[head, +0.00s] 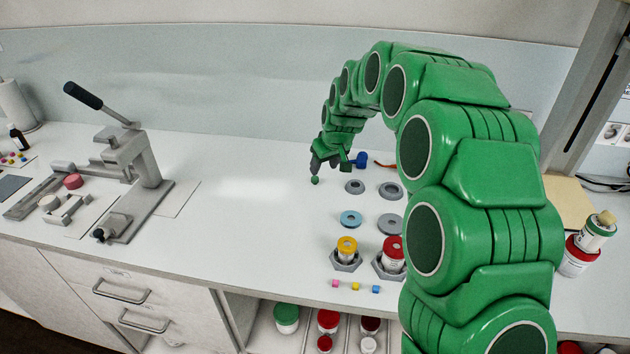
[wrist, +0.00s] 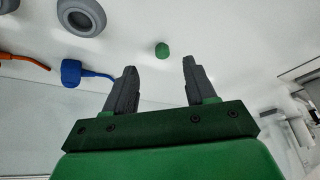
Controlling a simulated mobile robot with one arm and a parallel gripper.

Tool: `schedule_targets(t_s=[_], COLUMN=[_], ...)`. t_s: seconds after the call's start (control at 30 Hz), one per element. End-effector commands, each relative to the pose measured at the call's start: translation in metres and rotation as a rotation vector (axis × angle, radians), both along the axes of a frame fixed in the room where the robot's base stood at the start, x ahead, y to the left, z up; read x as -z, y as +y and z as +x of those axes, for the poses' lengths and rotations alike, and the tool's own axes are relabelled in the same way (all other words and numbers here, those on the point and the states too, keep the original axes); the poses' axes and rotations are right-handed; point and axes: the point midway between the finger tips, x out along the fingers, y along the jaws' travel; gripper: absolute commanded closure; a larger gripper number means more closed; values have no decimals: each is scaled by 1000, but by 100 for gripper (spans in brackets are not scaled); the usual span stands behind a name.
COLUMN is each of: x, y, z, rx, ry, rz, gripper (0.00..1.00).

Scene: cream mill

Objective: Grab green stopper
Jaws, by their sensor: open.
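The green stopper (wrist: 162,49) is a small rounded green piece on the white countertop. In the wrist view it lies just beyond my fingertips, between the lines of the two fingers and apart from both. In the head view the green stopper (head: 315,180) shows right below the fingertips of my gripper (head: 316,163). My gripper (wrist: 160,63) is open and empty, with two dark grey fingers spread apart.
A blue-headed tool (wrist: 72,73) and an orange-handled item (wrist: 22,58) lie beside my gripper. Grey rings (head: 354,187), a blue ring (head: 350,218) and a yellow-lidded jar (head: 347,247) stand nearer. A lever press (head: 135,190) stands left; the counter between is clear.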

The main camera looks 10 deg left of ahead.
Motion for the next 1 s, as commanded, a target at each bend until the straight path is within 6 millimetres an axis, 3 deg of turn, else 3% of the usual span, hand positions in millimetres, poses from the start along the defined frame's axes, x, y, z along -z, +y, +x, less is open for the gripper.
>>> schedule_targets(t_s=[0.73,1.0], x=[39,66], y=[18,28], z=[19,30], rx=[-8,-8], ry=[-6,-3], rz=[-1,-2], gripper=[44,44])
